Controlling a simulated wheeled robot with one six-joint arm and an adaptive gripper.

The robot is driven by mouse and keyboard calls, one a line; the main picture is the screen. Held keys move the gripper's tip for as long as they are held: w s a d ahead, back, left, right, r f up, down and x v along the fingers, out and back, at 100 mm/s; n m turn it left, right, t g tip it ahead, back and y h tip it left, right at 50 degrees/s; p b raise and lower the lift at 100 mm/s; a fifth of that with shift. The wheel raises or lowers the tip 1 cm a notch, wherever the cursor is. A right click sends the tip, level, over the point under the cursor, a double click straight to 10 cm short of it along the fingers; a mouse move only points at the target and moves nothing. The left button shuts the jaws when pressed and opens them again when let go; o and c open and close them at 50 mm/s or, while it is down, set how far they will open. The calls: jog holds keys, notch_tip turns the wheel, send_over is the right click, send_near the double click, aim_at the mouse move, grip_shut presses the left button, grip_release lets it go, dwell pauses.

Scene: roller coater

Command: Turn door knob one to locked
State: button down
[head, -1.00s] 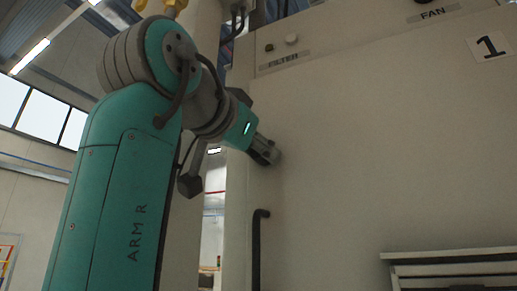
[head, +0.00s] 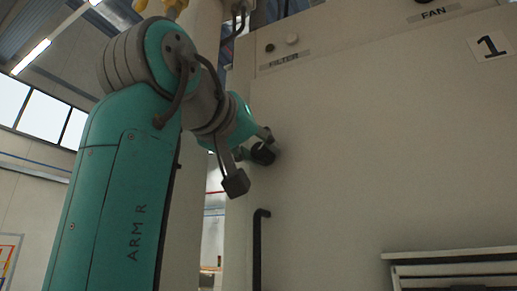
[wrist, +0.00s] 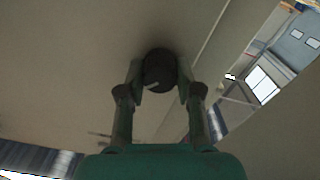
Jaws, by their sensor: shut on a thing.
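Door knob one is a dark round knob (wrist: 160,66) with a short pale mark on its face, on the pale cabinet door (head: 370,160) labelled 1. In the wrist view my gripper (wrist: 159,82) has one finger on each side of the knob and is shut on it. In the head view my gripper (head: 258,148) is at the upper left of the door, with the dark knob (head: 263,155) between its fingers. The knob's lock markings cannot be made out.
A black vertical handle (head: 258,248) stands below the knob. A louvred vent (head: 450,270) sits at the lower right. Above are a FILTER label (head: 284,60) with a pale button and a FAN label (head: 434,12). The door's middle is bare.

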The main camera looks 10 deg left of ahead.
jog(key=n, duration=0.4)
jog(key=shift+n, duration=0.3)
jog(key=n, duration=0.4)
jog(key=shift+f, duration=0.1)
dwell(0.4)
jog(key=c, duration=0.8)
grip_release()
jog(key=shift+o, duration=0.2)
jog(key=v, duration=1.2)
jog(key=shift+a, duration=0.1)
